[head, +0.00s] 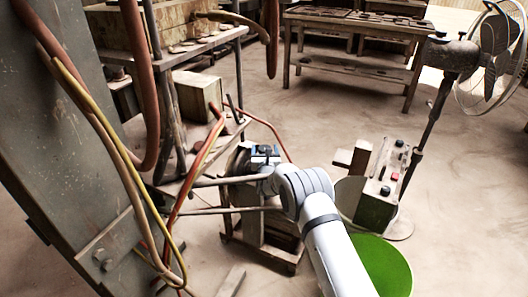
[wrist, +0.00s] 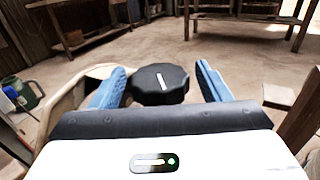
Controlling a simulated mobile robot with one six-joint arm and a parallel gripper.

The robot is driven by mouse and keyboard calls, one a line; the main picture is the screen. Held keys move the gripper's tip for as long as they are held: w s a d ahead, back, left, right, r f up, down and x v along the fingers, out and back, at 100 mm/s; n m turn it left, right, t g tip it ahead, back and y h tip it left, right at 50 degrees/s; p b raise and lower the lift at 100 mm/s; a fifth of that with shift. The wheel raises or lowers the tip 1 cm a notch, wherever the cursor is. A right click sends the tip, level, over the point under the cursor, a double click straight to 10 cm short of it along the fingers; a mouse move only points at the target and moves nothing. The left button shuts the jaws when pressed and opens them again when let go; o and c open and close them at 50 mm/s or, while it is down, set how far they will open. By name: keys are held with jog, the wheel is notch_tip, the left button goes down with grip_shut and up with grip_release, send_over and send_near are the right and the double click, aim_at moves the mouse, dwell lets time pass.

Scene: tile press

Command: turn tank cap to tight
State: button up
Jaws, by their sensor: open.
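A black knobbed tank cap (wrist: 160,85) with a white line on its top shows in the wrist view, a little beyond my gripper's palm. The line is slightly tilted from straight ahead. My gripper (wrist: 163,72) is open, with one blue finger to the left and one to the right of the cap. A gap seems to show on each side, so I cannot tell any contact. In the head view my gripper (head: 264,152) is small at the end of my arm, above a machine on a low wooden stand. The cap cannot be made out clearly there.
A control box with buttons (head: 382,190) stands right of my arm, by a green round thing (head: 382,265). Orange and yellow hoses (head: 100,125) hang on the left. Wooden benches (head: 355,30) stand at the back. A fan (head: 495,45) is at upper right.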

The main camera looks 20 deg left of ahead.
jog(key=shift+c, duration=0.5)
jog(key=c, duration=0.9)
jog(key=shift+a+f+m+h+b, duration=0.15)
jog(key=shift+m+h+b, duration=0.15)
jog(key=shift+h+b, duration=0.15)
jog(key=shift+m+t+h+b, duration=0.4)
jog(key=shift+m+h+b, duration=0.2)
jog(key=shift+h+b, duration=0.2)
jog(key=m+h+b, duration=0.2)
jog(key=h, duration=0.1)
jog(key=shift+f+t+h+b, duration=0.15)
jog(key=shift+t+h+b, duration=0.1)
jog(key=shift+t+b, duration=0.05)
jog(key=m+h+b, duration=0.3)
jog(key=h+b, duration=0.1)
jog(key=h, duration=0.1)
jog(key=shift+m+b, duration=0.3)
jog(key=shift+r+m+g+h+b, duration=0.3)
jog(key=shift+r+g+h, duration=0.1)
jog(key=shift+h, duration=0.2)
